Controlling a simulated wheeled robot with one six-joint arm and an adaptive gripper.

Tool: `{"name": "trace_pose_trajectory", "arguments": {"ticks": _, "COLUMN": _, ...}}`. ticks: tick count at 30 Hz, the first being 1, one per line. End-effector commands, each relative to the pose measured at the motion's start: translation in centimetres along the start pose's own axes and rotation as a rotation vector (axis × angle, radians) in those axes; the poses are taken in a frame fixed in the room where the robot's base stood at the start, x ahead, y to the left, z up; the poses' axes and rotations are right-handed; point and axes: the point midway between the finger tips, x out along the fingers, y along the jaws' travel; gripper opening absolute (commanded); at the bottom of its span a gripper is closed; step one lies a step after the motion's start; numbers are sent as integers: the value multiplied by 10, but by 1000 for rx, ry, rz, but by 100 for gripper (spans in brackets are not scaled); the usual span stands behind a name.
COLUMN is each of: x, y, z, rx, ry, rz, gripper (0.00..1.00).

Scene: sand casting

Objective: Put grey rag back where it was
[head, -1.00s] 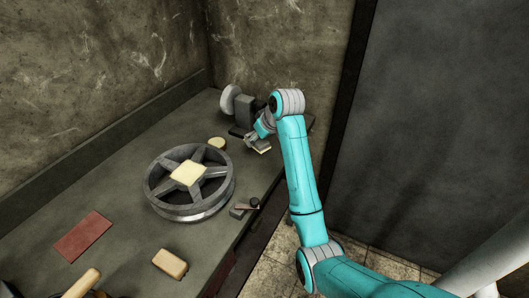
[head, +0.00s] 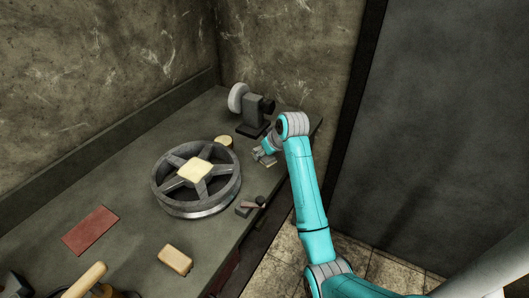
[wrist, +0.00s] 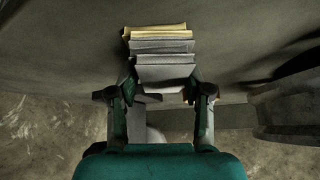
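My gripper (head: 264,156) is low over the bench's right edge, just in front of the small grinder. In the wrist view my gripper (wrist: 163,92) has its fingers spread apart, one on each side of the near end of a layered stack (wrist: 162,46). The stack has a yellow layer at the far end and several grey layers nearer. The nearest grey layer (wrist: 165,72) reaches between the fingertips and may be the grey rag; I cannot tell for sure. I see no clear grip on it. In the head view my gripper mostly hides the stack.
The spoked wheel (head: 160,190) with a pale yellow pad (head: 195,170) stands left of my gripper.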

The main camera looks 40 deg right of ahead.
Motion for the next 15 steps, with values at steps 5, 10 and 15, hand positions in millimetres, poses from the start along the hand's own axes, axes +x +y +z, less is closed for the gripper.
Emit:
{"name": "trace_pose_trajectory", "arguments": {"ticks": 5, "x": 0, "y": 0, "z": 0, "rx": 0, "ry": 0, "rz": 0, "gripper": 74}}
{"name": "trace_pose_trajectory", "arguments": {"ticks": 10, "x": 0, "y": 0, "z": 0, "rx": 0, "ry": 0, "rz": 0, "gripper": 74}}
{"name": "trace_pose_trajectory", "arguments": {"ticks": 15, "x": -4, "y": 0, "z": -2, "rx": 0, "ry": 1, "rz": 1, "gripper": 74}}
